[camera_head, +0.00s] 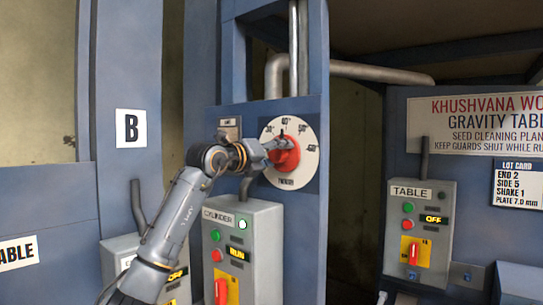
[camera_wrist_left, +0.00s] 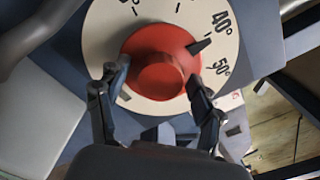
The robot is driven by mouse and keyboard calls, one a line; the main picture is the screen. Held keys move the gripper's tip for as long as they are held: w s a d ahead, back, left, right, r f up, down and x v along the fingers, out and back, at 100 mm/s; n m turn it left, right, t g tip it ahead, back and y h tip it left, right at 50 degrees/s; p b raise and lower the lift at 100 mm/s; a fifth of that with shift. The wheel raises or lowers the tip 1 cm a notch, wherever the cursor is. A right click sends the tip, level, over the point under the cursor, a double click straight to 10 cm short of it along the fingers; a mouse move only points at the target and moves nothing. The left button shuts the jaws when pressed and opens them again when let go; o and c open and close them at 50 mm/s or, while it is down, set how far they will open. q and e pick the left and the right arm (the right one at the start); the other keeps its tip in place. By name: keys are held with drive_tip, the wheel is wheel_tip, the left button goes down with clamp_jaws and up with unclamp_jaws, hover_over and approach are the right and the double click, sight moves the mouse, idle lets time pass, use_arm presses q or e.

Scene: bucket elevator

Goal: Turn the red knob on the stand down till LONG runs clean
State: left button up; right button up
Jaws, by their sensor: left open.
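The red knob (camera_head: 287,157) sits on a round white dial (camera_head: 303,178) on the blue stand, above the CYLINDER box. My left gripper (camera_head: 276,146) is at the knob, coming in from the left. In the left wrist view, the knob (camera_wrist_left: 160,72) lies between the two fingers of the open left gripper (camera_wrist_left: 156,74). I cannot tell whether the fingers touch it. A black pointer (camera_wrist_left: 200,46) on the dial stands near the 40° mark, toward the 50° side. My right gripper is not in view. I see no outlet marked LONG.
The grey CYLINDER box (camera_head: 262,250) below the dial shows RUN. The TABLE box (camera_head: 419,235) at the right shows OFF. Another box (camera_head: 120,250) at lower left shows OFF. A vertical pipe (camera_head: 298,50) runs above the dial.

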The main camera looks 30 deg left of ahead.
use_arm(q)
drive_tip(key=s+a, duration=0.1)
drive_tip(key=s, duration=1.1)
